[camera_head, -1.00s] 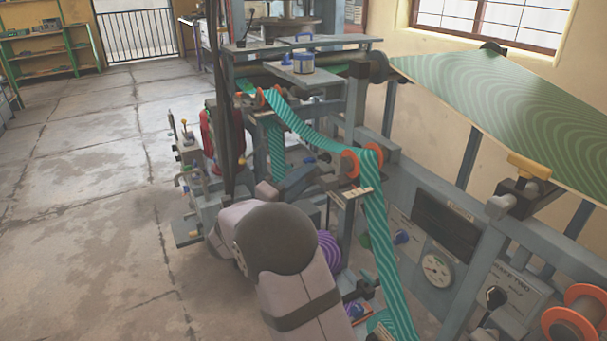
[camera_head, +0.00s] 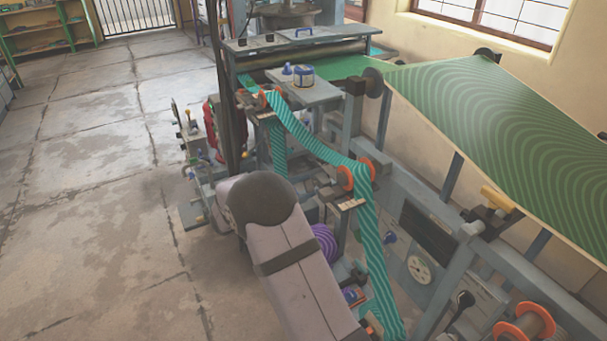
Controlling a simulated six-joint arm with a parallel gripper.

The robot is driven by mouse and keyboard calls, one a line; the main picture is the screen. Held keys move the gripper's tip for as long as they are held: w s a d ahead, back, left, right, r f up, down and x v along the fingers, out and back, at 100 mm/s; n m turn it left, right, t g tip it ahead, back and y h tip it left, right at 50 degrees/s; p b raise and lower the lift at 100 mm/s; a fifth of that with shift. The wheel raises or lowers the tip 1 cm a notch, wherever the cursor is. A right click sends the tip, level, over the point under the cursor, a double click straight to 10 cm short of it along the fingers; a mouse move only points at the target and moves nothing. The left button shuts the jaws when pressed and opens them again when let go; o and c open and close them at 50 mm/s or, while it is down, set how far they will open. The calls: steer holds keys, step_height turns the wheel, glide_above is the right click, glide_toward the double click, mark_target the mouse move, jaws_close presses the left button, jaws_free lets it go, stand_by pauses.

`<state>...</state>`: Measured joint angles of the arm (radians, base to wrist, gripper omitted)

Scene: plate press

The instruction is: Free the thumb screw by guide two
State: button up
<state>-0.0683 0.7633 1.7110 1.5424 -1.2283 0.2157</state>
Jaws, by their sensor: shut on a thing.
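Two orange-flanged guide rollers carry the striped green web: one (camera_head: 263,99) at the upper middle and one (camera_head: 345,178) at the centre. I cannot read which is guide two. A small blue knob (camera_head: 390,237) shows on the frame right of the web, and a blue part (camera_head: 353,296) sits low beside my arm. I cannot tell whether either is the thumb screw. My grey arm rises from the bottom middle to a dark rounded joint left of the centre roller. My gripper is not visible.
The striped web (camera_head: 370,250) runs down right of my arm, close to a purple striped roll (camera_head: 324,243). A round gauge (camera_head: 419,268) and an orange-flanged spool (camera_head: 525,325) are at lower right. A wide green sheet (camera_head: 500,130) slopes at right. The floor (camera_head: 90,230) at left is clear.

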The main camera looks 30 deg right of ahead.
steer(key=shift+r+n+g+p, duration=0.1)
steer(key=shift+n+g+p, duration=0.65)
steer(key=shift+p, duration=0.9)
steer(key=shift+n, duration=0.25)
steer(key=o, duration=1)
steer(key=shift+w, duration=0.1)
steer(key=shift+o, duration=0.2)
steer(key=shift+a, duration=0.15)
steer(key=b+v, duration=0.1)
steer(key=v, duration=0.6)
